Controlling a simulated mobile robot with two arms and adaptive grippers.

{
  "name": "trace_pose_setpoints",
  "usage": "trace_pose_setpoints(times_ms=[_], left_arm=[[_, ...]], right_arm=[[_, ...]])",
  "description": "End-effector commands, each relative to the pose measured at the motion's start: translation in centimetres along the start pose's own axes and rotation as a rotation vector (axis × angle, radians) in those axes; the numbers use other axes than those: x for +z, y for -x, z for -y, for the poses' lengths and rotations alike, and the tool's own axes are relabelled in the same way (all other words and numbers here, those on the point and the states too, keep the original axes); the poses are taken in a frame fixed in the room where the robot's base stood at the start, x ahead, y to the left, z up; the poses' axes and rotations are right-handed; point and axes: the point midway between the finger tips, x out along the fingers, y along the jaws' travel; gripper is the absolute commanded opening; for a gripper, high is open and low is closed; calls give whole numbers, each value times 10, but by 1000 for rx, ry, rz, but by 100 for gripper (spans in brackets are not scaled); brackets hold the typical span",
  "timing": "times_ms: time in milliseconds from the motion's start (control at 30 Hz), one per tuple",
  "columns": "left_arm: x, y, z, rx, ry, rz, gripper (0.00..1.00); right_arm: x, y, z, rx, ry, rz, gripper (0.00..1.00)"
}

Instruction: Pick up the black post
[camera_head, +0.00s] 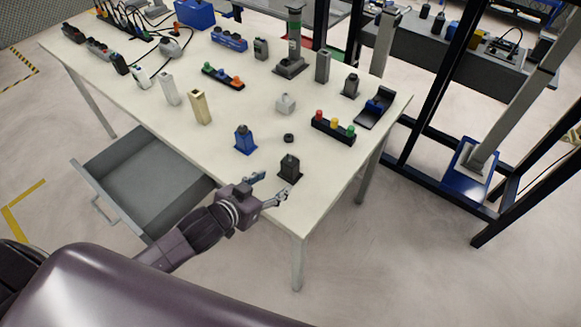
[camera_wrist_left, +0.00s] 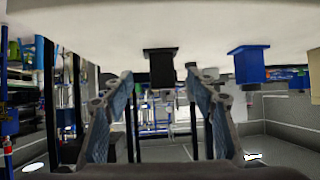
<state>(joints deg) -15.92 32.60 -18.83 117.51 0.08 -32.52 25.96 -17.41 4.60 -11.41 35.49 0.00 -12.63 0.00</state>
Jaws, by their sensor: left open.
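The black post (camera_head: 290,166) stands upright on a square base near the front right corner of the white table. My left gripper (camera_head: 270,186) is at the table's front edge, just in front and to the left of the post. Its fingers are spread and empty. The left wrist view is upside down, with the tabletop along the top. There the black post (camera_wrist_left: 162,70) appears between the two blue-padded fingers (camera_wrist_left: 160,98), beyond their tips and apart from them. My right gripper is not in view.
A blue post (camera_head: 245,140) stands left of the black post, with a small black ring (camera_head: 289,138) behind. A button strip (camera_head: 333,129) is at the right. An open grey drawer (camera_head: 150,175) juts out below the table front. The table (camera_head: 225,115) holds several other parts.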

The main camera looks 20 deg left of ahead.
Motion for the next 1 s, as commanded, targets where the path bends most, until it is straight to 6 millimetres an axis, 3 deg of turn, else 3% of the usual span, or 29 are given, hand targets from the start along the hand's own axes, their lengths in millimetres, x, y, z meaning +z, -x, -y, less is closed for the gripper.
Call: trace_pose_setpoints(times_ms=[100, 300, 667, 1000], left_arm=[[-16, -10, 8, 40, -14, -76, 52], [-26, -17, 10, 75, -13, -128, 52], [-28, -47, 7, 76, -10, -128, 52], [-28, -86, 3, 76, -10, -129, 52]], right_arm=[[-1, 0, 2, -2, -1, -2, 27], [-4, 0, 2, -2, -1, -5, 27], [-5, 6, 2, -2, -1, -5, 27], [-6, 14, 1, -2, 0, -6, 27]])
